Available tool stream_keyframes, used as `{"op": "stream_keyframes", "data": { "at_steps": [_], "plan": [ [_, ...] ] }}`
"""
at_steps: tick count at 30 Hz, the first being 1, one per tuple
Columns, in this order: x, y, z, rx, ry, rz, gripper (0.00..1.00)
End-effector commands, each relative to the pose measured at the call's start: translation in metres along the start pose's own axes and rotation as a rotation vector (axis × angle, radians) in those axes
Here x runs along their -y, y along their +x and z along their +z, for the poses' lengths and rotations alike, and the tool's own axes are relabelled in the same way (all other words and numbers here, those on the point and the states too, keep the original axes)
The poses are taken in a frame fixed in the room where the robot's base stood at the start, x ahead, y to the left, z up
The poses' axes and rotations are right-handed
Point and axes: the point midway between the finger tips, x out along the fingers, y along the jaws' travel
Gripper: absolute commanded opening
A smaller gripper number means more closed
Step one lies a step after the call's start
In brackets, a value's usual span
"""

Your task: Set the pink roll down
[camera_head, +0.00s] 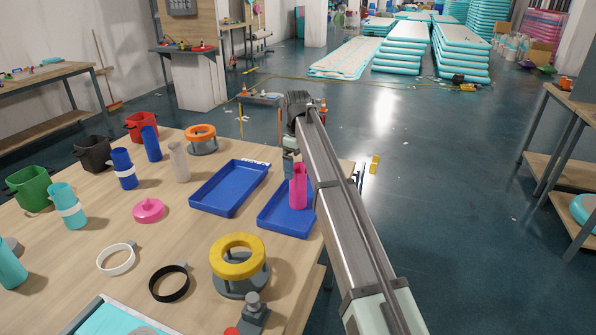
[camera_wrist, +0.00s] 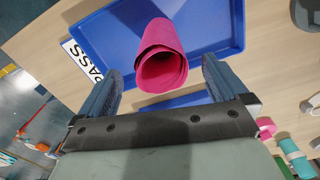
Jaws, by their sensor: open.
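The pink roll (camera_head: 298,187) stands roughly upright at the right blue tray (camera_head: 281,222) in the head view. In the wrist view the pink roll (camera_wrist: 163,57) shows its open end toward the camera, with the blue tray (camera_wrist: 222,22) behind it. My gripper (camera_wrist: 160,85) is open, with one finger on each side of the roll and visible gaps between. In the head view my arm hides the tray's right side and most of my gripper. The roll's base contact with the tray is not clearly visible.
A second blue tray (camera_head: 229,188) lies empty to the left. A yellow ring on a grey stand (camera_head: 238,257) is nearer on the table. Blue rolls, a pink lid-like piece (camera_head: 149,210) and coloured buckets stand further left. A "PASS" label (camera_wrist: 82,60) lies beside the tray.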

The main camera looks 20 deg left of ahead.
Motion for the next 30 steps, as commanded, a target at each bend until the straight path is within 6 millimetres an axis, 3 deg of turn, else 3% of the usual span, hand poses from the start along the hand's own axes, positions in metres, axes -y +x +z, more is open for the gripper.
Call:
{"op": "stream_keyframes", "data": {
  "at_steps": [6, 15, 30],
  "plan": [
    [-0.001, -0.044, -0.001, -0.001, 0.000, 0.001, 1.00],
    [-0.001, -0.084, -0.001, 0.000, 0.000, 0.000, 1.00],
    [0.000, -0.093, 0.000, 0.000, 0.000, 0.000, 1.00]
  ]
}}
